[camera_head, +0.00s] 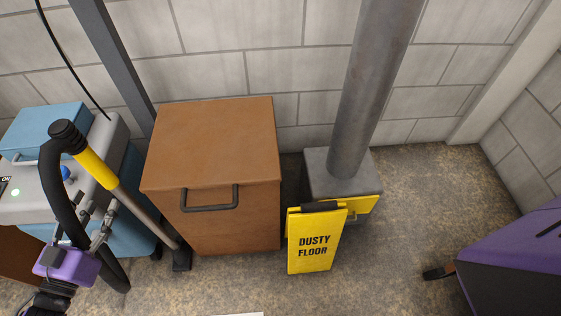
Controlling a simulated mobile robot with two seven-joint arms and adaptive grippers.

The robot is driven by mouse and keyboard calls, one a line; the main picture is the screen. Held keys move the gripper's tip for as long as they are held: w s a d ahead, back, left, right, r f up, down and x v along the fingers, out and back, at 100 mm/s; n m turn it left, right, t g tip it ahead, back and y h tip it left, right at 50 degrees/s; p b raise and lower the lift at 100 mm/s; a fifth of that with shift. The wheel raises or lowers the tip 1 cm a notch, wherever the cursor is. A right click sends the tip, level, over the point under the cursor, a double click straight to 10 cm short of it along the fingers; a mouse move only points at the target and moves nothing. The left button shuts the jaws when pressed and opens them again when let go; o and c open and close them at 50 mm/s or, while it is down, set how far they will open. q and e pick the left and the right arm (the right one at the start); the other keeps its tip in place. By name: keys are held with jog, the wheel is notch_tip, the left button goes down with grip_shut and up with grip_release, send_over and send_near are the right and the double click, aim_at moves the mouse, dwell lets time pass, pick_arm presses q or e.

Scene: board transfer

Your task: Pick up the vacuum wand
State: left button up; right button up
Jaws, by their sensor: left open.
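The vacuum wand (147,213) leans at a tilt between the blue-grey vacuum and a brown box. It has a yellow grip (96,170), a grey metal tube and a black floor nozzle (181,259). A black hose (58,195) loops from its top end down to the left. My left gripper (98,212), with a purple body and grey fingers, comes up from the lower left. It is open, just below the yellow grip and left of the tube. Whether a finger touches the wand or hose, I cannot tell. My right gripper is not in view.
The vacuum (110,132) stands at left and the brown box (212,140) beside the wand. A yellow "DUSTY FLOOR" sign (312,262) stands before a grey pillar (365,100). A purple object (520,262) is at lower right. Floor (425,205) right of the pillar is clear.

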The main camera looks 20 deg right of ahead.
aim_at(106, 188)
pick_arm(q)
jog(key=b+x, duration=0.1)
jog(key=x, duration=0.5)
jog(key=shift+w+d+r+b, duration=0.15)
jog(key=shift+d+r+b, duration=0.05)
jog(key=shift+d+b, duration=0.15)
jog(key=shift+w, duration=0.3)
jog(key=shift+r, duration=0.1)
jog(key=c, duration=1.1)
jog(key=shift+d, duration=0.1)
jog(key=shift+c, duration=0.7)
